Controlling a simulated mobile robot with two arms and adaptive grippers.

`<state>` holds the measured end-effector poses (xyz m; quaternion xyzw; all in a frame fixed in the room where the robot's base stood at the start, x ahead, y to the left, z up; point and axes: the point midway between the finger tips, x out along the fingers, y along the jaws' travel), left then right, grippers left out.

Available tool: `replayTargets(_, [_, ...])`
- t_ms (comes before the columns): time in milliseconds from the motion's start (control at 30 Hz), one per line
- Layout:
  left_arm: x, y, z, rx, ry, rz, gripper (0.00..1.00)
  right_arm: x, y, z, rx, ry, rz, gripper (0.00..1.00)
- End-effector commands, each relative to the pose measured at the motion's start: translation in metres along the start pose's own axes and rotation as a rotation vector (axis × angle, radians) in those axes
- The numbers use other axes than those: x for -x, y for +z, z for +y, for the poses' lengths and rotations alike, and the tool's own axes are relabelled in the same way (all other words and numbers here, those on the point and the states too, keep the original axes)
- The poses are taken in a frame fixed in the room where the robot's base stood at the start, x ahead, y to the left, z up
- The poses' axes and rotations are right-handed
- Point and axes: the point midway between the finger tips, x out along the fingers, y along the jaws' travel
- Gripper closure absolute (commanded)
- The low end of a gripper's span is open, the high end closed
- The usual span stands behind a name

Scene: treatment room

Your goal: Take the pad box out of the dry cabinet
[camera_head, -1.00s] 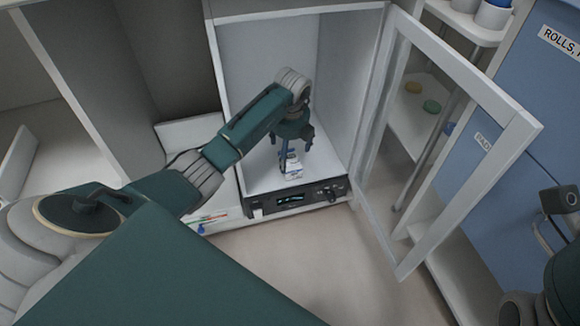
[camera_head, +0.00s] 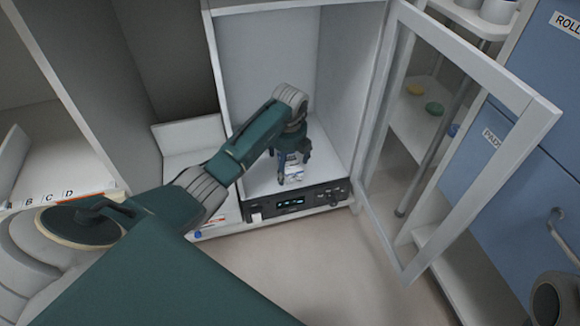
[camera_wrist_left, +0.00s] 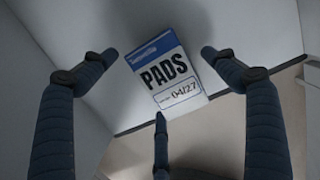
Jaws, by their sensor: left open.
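The pad box (camera_wrist_left: 166,68) is small and white with a blue band, and reads "PADS" and "04/27" in the left wrist view. It sits on the pale floor of the dry cabinet (camera_head: 262,70); in the head view the box (camera_head: 294,170) is partly hidden by my left gripper. The cabinet's framed door (camera_head: 480,62) stands open to the right. My left gripper (camera_head: 293,168) is inside the cabinet, over the box. In the wrist view its fingers (camera_wrist_left: 160,75) are spread around the box, with visible gaps at both sides.
A black control panel (camera_head: 300,201) with a lit display runs under the cabinet opening. Blue labelled drawers (camera_head: 515,150) and a shelf trolley (camera_head: 410,120) stand beyond the open door. The floor (camera_head: 300,265) in front of the cabinet is clear.

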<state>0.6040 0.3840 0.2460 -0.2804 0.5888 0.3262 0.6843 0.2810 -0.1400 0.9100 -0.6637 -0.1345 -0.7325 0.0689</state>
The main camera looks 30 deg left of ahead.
Motion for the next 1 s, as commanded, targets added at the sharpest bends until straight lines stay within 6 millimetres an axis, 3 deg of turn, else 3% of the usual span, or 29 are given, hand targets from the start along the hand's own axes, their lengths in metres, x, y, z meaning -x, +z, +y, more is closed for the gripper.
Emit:
replayTargets(433, [-0.0028,-0.0002,0.0002,0.001,0.000,0.000,0.14,0.0021,0.0021,0.0005,-0.002,0.004,-0.010,0.60])
replayTargets(467, [-0.0028,-0.0002,0.0002,0.001,0.000,0.000,0.16,0.0021,0.0021,0.0005,-0.002,0.004,-0.010,0.60])
replayTargets(700, [-0.0028,-0.0003,0.0002,0.000,0.000,0.000,0.63,0.0021,0.0021,0.0005,-0.001,0.004,-0.010,0.60])
replayTargets(1000, [-0.0028,-0.0003,0.0001,0.000,0.000,0.000,0.64,0.0020,0.0020,0.0005,-0.001,0.003,-0.009,0.60])
